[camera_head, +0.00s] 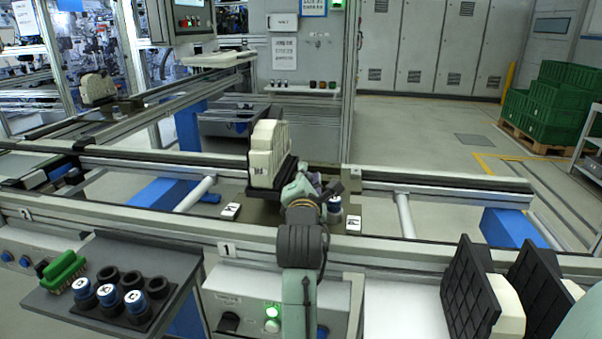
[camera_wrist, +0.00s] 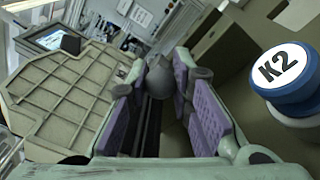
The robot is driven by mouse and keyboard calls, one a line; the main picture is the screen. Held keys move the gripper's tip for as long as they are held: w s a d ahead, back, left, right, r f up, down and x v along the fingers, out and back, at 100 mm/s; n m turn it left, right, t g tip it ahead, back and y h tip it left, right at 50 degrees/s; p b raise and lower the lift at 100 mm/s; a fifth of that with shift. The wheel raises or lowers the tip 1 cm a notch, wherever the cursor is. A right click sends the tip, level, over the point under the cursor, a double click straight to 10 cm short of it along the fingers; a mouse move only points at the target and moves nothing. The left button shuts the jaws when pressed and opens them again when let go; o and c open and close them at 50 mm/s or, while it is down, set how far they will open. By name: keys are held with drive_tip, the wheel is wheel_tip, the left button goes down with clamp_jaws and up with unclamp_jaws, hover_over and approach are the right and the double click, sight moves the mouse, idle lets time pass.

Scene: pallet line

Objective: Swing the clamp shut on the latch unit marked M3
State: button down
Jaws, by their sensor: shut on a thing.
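My gripper (camera_wrist: 165,85) has its purple-padded fingers on either side of a dark grey ball knob (camera_wrist: 158,70), shut on it. A dark bar runs back between the fingers below the knob. In the head view my gripper (camera_head: 311,184) is over the pallet plate (camera_head: 270,208), right beside the cream ribbed part (camera_head: 264,160) in its black holder. White tags at the plate's left (camera_head: 230,211) and right (camera_head: 353,223) are too small to read surely. No M3 mark is legible. My arm hides most of the latch unit and clamp.
A blue-and-white piece marked K2 (camera_wrist: 283,75) stands close to the right of my fingers. The side tray (camera_head: 185,262) holds a green brush (camera_head: 63,270) and several blue-capped pieces. Black-and-cream parts (camera_head: 470,295) stand at right front. Conveyor rails border the pallet.

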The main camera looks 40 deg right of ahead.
drive_tip(key=shift+s+d+n+t+y+b, duration=0.2)
drive_tip(key=shift+d+n+t+y+b, duration=0.15)
drive_tip(key=shift+n+t+y, duration=0.35)
drive_tip(key=shift+s+d+n+t+y+b, duration=0.2)
drive_tip(key=shift+d+n+t+y, duration=0.25)
drive_tip(key=shift+y, duration=0.35)
drive_tip(key=c, duration=1.4)
unclamp_jaws()
drive_tip(key=shift+w+a, duration=0.15)
